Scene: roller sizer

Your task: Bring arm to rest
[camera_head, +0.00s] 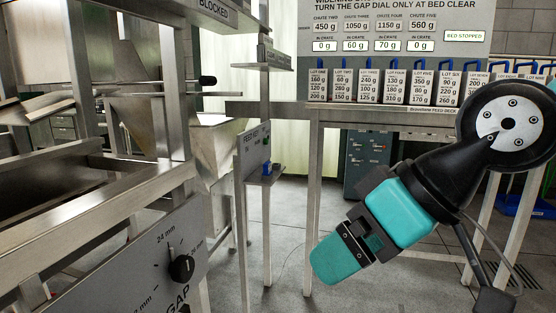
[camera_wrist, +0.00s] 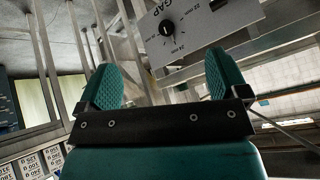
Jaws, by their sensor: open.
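My gripper (camera_head: 338,262) hangs at the lower right of the head view, angled down and to the left, clear of the frame and the deck. In the wrist view its two teal fingers (camera_wrist: 165,78) stand wide apart with nothing between them. The gap dial (camera_head: 182,268), a black knob on a grey panel, is at the lower left of the head view. It also shows beyond the fingers in the wrist view (camera_wrist: 167,28). My gripper is apart from it.
Several labelled lot bags (camera_head: 368,86) stand in a row on the feed deck (camera_head: 365,116). The board above shows crate weights and a "BED STOPPED" sign (camera_head: 464,36). Open floor (camera_head: 285,225) lies between the sizer frame and deck legs.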

